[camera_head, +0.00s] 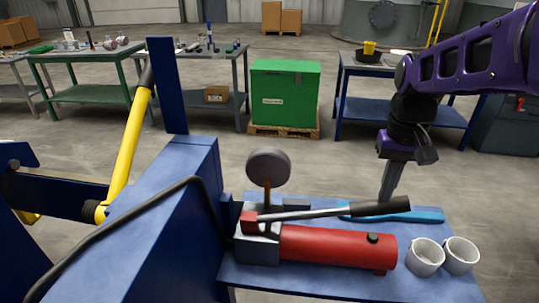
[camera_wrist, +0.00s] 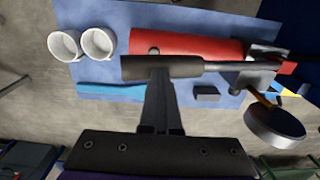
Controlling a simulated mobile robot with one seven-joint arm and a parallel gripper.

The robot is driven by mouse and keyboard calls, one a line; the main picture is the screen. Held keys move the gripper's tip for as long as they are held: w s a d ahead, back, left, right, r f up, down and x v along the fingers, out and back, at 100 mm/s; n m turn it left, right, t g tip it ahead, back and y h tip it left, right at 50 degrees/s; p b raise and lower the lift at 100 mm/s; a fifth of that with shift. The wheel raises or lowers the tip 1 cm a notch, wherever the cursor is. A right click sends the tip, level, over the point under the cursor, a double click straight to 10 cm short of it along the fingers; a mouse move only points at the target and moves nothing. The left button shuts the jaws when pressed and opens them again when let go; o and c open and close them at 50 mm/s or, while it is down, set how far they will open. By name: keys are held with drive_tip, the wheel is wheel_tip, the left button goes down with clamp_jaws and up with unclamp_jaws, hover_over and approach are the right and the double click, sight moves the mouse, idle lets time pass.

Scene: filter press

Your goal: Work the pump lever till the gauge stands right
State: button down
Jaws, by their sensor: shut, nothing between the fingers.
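The hand pump has a red cylinder (camera_head: 335,248) lying on a blue shelf. Its lever (camera_head: 320,212) is a steel rod with a black grip, nearly level and rising slightly to the right above the cylinder. The round gauge (camera_head: 268,168) stands on a stem at the pump's left end; its dial face and needle are hidden. The gauge (camera_wrist: 275,128) also shows at right in the wrist view. My gripper (camera_head: 386,196) is shut and empty, pointing down at the black grip. In the wrist view, its fingertips (camera_wrist: 161,74) meet the grip's edge; I cannot tell whether they touch.
Two white cups (camera_head: 442,256) stand right of the pump. A blue strip-like tool (camera_head: 425,215) lies behind the lever. The blue press frame (camera_head: 165,225) with a black hose rises at left. Worktables and a green crate (camera_head: 285,95) stand farther back; floor between is clear.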

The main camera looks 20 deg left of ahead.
drive_tip(key=shift+a+r+b, duration=0.2)
drive_tip(key=shift+r+b, duration=0.1)
drive_tip(key=shift+r, duration=1.4)
drive_tip(key=shift+f, duration=0.1)
drive_tip(key=f, duration=0.1)
drive_tip(key=f+b, duration=0.2)
drive_tip(key=shift+d+f, duration=0.15)
drive_tip(key=shift+d, duration=0.15)
drive_tip(key=r+p, duration=0.2)
drive_tip(key=r, duration=0.1)
drive_tip(key=shift+a+r, duration=0.2)
drive_tip(key=shift+a, duration=0.15)
drive_tip(key=shift+f, duration=0.1)
wheel_tip(320, 180, up, 18)
drive_tip(key=shift+f, duration=0.2)
